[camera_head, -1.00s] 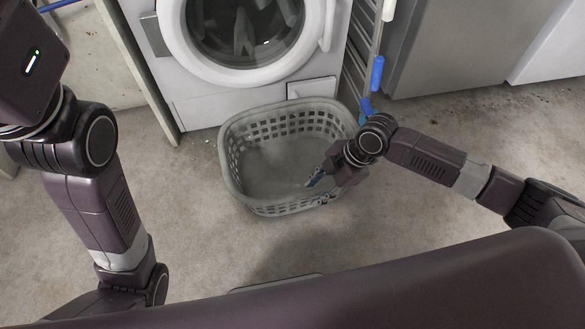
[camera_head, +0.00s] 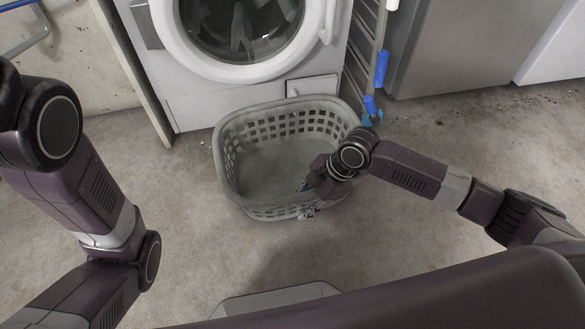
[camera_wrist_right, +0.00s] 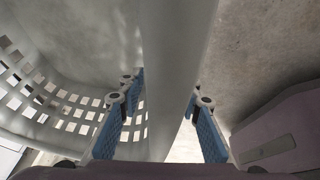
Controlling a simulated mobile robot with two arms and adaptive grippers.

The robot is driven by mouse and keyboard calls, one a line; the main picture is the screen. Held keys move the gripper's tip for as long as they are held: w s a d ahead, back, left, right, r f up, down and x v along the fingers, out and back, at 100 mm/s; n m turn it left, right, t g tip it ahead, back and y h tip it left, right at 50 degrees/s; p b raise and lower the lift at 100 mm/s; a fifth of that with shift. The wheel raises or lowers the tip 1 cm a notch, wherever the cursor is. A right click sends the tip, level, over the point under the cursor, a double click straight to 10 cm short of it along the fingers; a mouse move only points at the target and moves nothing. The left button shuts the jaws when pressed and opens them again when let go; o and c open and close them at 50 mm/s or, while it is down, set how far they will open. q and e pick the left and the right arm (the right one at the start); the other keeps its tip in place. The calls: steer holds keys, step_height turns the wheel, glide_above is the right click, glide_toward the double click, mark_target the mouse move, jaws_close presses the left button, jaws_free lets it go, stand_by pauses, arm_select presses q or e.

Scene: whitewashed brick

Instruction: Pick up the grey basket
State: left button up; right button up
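The grey basket (camera_head: 265,168) is an empty-looking plastic laundry basket with slotted walls, upright on the floor. My right gripper (camera_head: 306,198) is at the basket's near right rim, pointing down. In the right wrist view the basket's wall and rim (camera_wrist_right: 172,70) run between the two blue-padded fingers of the right gripper (camera_wrist_right: 163,98), one finger inside the basket and one outside. Gaps show between the pads and the wall, so the fingers look open around it. My left arm is at the left of the head view; its gripper is out of frame.
A white washing machine (camera_head: 240,75) stands directly behind the basket. A narrow rack with blue parts (camera_head: 381,68) is behind on the right, beside a grey cabinet (camera_head: 450,50). The concrete floor (camera_head: 190,235) is clear left of and in front of the basket.

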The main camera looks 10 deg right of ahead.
steer(key=shift+f+p, duration=0.2)
steer(key=shift+p, duration=0.2)
stand_by(0.7)
steer(key=shift+c, duration=0.5)
jaws_close()
steer(key=shift+s, duration=0.1)
